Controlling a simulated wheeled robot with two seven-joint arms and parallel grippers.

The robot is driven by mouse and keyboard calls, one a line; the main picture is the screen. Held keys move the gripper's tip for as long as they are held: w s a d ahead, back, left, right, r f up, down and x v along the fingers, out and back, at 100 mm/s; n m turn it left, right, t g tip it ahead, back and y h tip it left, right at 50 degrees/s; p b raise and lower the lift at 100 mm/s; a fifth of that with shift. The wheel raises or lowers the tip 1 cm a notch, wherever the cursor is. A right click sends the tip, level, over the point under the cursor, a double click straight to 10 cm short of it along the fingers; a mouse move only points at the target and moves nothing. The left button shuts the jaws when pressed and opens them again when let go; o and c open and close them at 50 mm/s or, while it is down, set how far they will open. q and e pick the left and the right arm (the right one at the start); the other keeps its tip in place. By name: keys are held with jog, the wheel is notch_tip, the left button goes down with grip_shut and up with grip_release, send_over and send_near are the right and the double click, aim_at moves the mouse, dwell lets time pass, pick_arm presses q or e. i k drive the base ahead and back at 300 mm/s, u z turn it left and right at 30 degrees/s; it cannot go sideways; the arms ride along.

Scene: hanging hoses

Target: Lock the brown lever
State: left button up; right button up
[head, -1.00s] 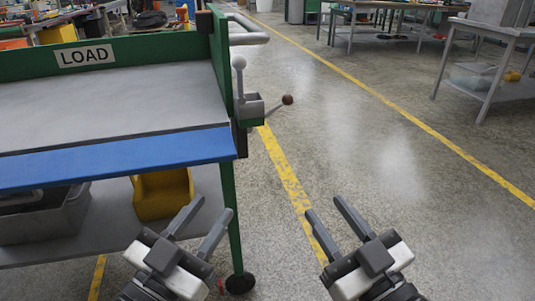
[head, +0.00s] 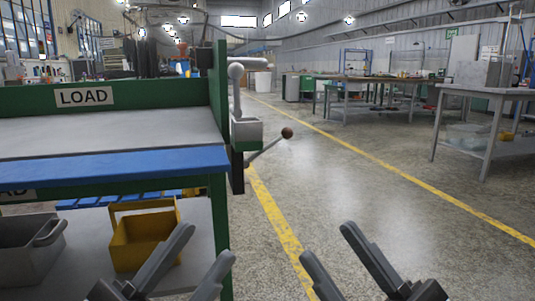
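The brown lever is a thin grey rod with a dark brown ball knob (head: 287,133) at its end. It sticks out to the right, angled a little upward, from a dark bracket on the right side of the green cart. Above it, a grey lever with a round grey knob (head: 235,70) stands upright from a light grey block. My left gripper (head: 206,255) is open and empty, low in front of the cart. My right gripper (head: 327,248) is open and empty, low over the floor, below and right of the brown knob. Neither touches a lever.
Open floor (head: 370,200) lies right; workbenches stand farther off.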

aim_at(286, 133)
jog(key=z, duration=1.25)
jog(key=i, duration=0.5)
jog(key=u, duration=2.25)
jog(key=i, duration=0.5)
jog(key=z, duration=0.05)
